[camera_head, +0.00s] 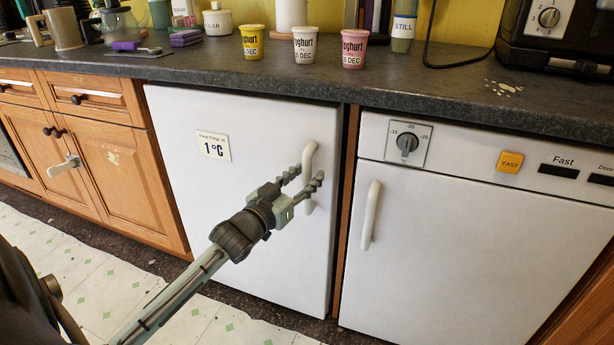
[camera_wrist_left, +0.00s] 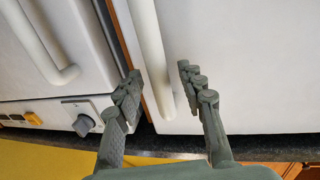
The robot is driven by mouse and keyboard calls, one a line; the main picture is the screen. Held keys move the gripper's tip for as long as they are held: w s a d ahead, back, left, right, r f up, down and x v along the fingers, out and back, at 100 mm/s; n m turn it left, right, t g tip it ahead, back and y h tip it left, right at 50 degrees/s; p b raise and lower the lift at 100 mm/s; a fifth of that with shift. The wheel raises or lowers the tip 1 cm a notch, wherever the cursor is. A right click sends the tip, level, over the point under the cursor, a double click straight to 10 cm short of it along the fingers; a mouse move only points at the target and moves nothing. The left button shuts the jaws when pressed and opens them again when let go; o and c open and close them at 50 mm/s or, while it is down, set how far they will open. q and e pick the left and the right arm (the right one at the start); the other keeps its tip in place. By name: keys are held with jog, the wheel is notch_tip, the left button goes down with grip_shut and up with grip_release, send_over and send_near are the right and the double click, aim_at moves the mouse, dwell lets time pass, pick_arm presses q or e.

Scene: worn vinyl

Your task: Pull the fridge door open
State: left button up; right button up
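The fridge door (camera_head: 240,135) is white, with a 1 °C label, under the counter left of the freezer. It looks shut. Its white vertical handle (camera_head: 309,155) is near the door's right edge; in the left wrist view the handle (camera_wrist_left: 151,50) runs between the two fingers. My left gripper (camera_head: 307,178) is open, one finger on each side of the handle. It also shows in the left wrist view (camera_wrist_left: 157,75), with gaps between fingers and handle; I cannot tell how deep the handle sits between them. My right gripper is not in view.
The freezer (camera_head: 440,250) with a dial and its own handle (camera_head: 370,215) stands right of the fridge. Wooden cupboards (camera_head: 110,160) stand left. The counter (camera_head: 400,85) above holds yoghurt pots (camera_head: 304,45) and a microwave (camera_head: 555,35). The floor (camera_head: 90,255) in front looks clear.

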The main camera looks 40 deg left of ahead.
pick_arm(q)
jog(key=shift+w, duration=0.5)
jog(key=shift+c, duration=0.4)
grip_shut()
